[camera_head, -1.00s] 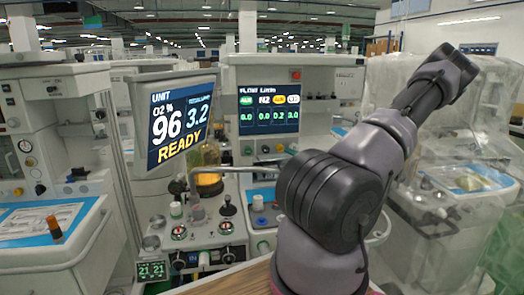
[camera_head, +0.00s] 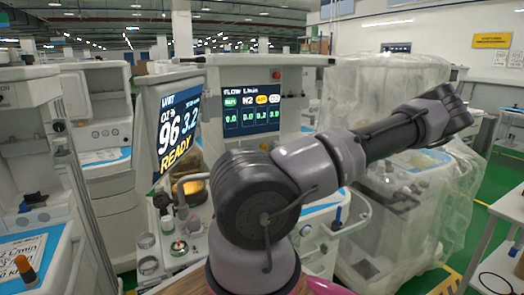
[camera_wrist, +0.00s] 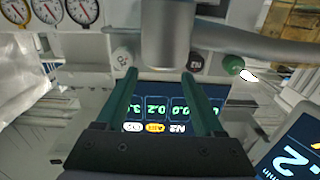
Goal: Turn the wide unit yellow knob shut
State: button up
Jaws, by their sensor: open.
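The unit's flow screen (camera_head: 250,108) has green, N2, yellow and white labels, and the yellow column appears to read 0.2. It shows upside down in the wrist view (camera_wrist: 165,107), behind my gripper (camera_wrist: 158,74). My two green fingers are apart with nothing seen between them. A white O2 knob (camera_wrist: 121,59) is left of the fingertips; a black N2 knob (camera_wrist: 195,62) and a green knob (camera_wrist: 233,64) are to the right. No yellow knob shows; a grey metal post (camera_wrist: 167,35) covers the space between the white and black knobs. My arm hides the knob row in the head view.
A tilted READY screen (camera_head: 175,125) stands left of the flow screen. A grey bar (camera_wrist: 270,45) runs right from the post, close to the knobs. Round gauges (camera_wrist: 48,10) are at the wrist view's upper left.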

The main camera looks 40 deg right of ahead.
aim_at(265, 149)
jog(key=x, duration=0.7)
jog(key=shift+w+d, duration=0.1)
jog(key=shift+w, duration=0.15)
